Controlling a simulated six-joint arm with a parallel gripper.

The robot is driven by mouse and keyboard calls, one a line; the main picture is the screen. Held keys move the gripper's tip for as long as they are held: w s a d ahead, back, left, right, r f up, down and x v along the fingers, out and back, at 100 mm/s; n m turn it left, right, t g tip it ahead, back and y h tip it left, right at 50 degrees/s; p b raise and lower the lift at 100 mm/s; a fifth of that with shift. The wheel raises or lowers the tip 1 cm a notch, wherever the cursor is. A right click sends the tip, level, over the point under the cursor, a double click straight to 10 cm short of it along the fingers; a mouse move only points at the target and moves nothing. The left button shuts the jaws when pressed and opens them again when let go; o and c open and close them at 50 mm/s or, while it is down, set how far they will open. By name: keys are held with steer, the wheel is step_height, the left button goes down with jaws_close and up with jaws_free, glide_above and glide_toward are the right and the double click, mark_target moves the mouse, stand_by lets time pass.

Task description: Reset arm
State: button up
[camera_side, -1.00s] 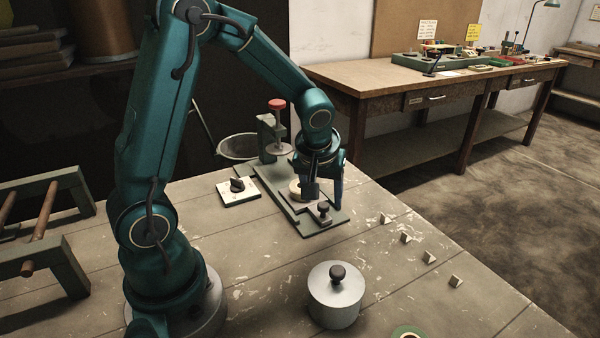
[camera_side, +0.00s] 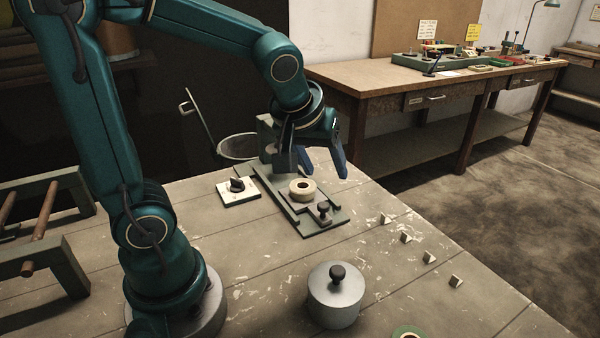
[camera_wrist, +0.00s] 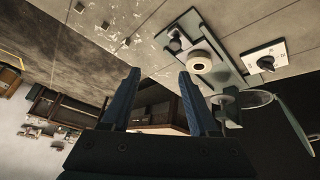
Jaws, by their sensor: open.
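My gripper (camera_side: 325,161) is open and empty, raised above the far end of the green winding fixture (camera_side: 278,194). Its two dark blue fingers (camera_wrist: 158,76) are spread apart in the wrist view. A cream tape roll (camera_side: 302,190) lies flat on the fixture, apart from the fingers. The roll also shows in the wrist view (camera_wrist: 198,62). A dark knob (camera_side: 324,208) stands at the fixture's near end. The fixture's upright at the far end is partly hidden behind my gripper.
A white plate with a black dial (camera_side: 237,187) lies left of the fixture. A lidded metal pot (camera_side: 336,296) stands in front. Several small pale blocks (camera_side: 405,238) line the right side.

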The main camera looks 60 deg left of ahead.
steer(key=s+d+m+h, duration=0.2)
steer(key=s+d+m, duration=0.4)
steer(key=s, duration=0.5)
steer(key=shift+s+d+r+m+h, duration=0.25)
steer(key=shift+d+m+h, duration=0.15)
steer(key=shift+m, duration=0.6)
